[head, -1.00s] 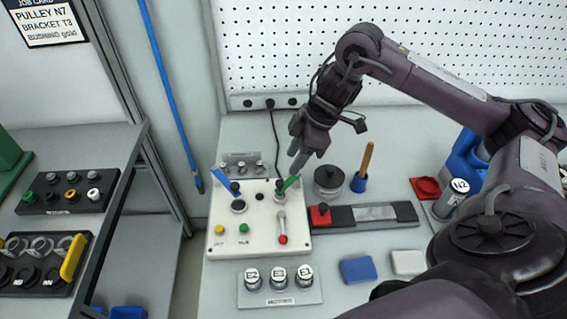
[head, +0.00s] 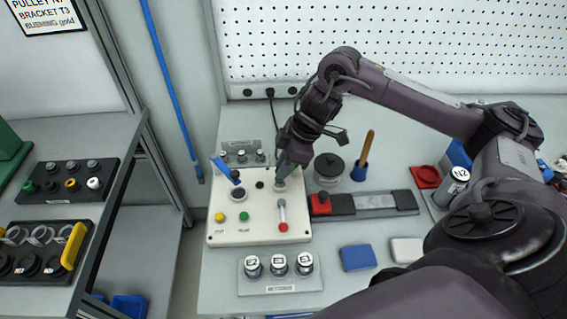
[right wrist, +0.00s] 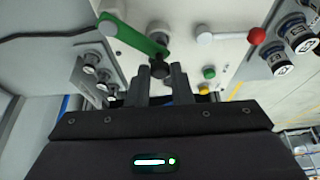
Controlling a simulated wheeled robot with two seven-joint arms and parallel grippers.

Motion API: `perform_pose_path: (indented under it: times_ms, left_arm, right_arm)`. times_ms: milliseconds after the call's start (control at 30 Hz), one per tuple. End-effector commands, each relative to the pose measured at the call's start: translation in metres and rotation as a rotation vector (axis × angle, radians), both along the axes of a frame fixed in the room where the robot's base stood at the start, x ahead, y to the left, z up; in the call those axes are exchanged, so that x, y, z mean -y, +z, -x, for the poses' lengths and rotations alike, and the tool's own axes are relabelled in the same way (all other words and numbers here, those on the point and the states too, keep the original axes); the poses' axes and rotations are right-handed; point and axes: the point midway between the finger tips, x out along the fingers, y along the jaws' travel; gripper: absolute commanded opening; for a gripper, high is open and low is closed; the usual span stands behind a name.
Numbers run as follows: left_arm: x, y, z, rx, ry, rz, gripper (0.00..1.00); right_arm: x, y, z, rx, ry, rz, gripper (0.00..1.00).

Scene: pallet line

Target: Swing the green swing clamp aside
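The green swing clamp (right wrist: 135,36) shows in the right wrist view as a green arm running from a light pivot at the upper left to a black knob (right wrist: 160,69). In the head view it is mostly hidden behind my right gripper (head: 284,170), above the right back part of the white fixture box (head: 262,236). In the right wrist view the two fingers of my right gripper (right wrist: 160,78) are apart, with the black knob at the gap between their tips. I cannot tell whether they touch it. My left gripper is not in view.
A blue clamp (head: 222,167) stands at the box's left back. The box also bears a red-tipped lever (head: 282,216), a yellow button (head: 220,217) and a green button (head: 244,216).

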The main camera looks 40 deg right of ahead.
Motion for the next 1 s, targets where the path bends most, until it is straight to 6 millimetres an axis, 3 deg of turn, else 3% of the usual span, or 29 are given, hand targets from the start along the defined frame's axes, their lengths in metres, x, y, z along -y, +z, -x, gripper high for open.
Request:
perform_pose_path:
  times_ms: [33, 133, 567, 1000]
  left_arm:
    - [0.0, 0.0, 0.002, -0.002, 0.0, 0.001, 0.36]
    - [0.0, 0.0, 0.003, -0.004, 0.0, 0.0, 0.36]
    - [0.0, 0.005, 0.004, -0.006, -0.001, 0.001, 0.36]
    - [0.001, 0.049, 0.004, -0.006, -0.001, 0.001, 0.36]
  right_arm:
    - [0.0, 0.0, 0.0, 0.001, 0.0, 0.0, 0.12]
    - [0.0, 0.0, 0.0, 0.001, 0.0, 0.0, 0.0]
    - [0.0, 0.002, -0.002, 0.0, -0.03, 0.001, 0.0]
    - [-0.002, 0.006, -0.019, -0.003, -0.325, 0.001, 0.0]
